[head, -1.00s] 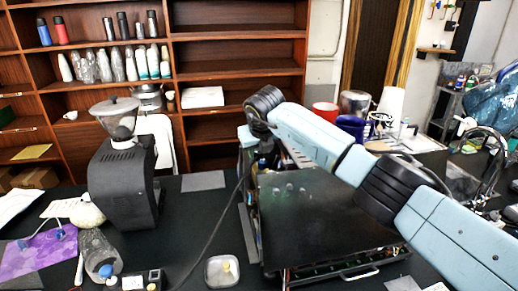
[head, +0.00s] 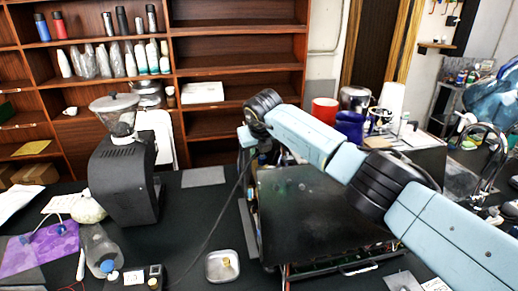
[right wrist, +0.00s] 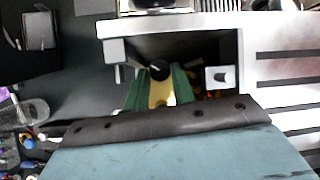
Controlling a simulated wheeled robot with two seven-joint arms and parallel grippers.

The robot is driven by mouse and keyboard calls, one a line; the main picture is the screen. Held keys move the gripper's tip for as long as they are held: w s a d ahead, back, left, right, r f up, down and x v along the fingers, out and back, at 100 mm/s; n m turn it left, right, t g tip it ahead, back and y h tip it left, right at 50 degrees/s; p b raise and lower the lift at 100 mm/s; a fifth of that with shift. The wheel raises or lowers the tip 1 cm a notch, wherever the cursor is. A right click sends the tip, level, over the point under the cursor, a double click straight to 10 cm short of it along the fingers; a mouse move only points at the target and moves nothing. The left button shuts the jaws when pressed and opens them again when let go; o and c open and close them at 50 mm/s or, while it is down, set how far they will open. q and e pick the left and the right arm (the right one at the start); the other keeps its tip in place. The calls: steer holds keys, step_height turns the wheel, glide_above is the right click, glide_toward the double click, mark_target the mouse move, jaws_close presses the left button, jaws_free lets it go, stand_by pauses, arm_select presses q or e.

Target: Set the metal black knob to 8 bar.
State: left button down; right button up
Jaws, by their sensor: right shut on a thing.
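The black knob (right wrist: 158,70), with a pale mark on its face, shows in the right wrist view inside an open bay of the metal-framed brewer (right wrist: 180,30). My right gripper (right wrist: 160,82), with green fingers, is shut on the knob. A yellow surface shows between the fingers; I cannot tell what it belongs to. The pressure reading is not legible. In the head view my right arm reaches over the brewer's dark top panel (head: 320,215) to its far left side, and the gripper and knob are hidden there. My left gripper is not in view.
A black grinder (head: 122,180) stands left of the brewer. A dark cable (head: 215,225) runs between them. A red container (head: 325,110) and several vessels stand behind.

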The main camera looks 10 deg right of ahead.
steer(key=m+b, duration=0.1)
steer(key=m+h+b, duration=0.2)
steer(key=shift+w+a+f+g, duration=0.1)
steer(key=shift+a+g, duration=0.15)
steer(key=shift+g, duration=0.05)
steer(key=shift+m+h+b, duration=0.3)
steer(key=shift+m+b, duration=0.15)
steer(key=shift+m, duration=0.55)
steer(key=o, duration=0.9)
steer(key=shift+c, duration=0.2)
steer(key=shift+o, duration=0.9)
steer(key=shift+r, duration=0.2)
steer(key=shift+a, duration=0.15)
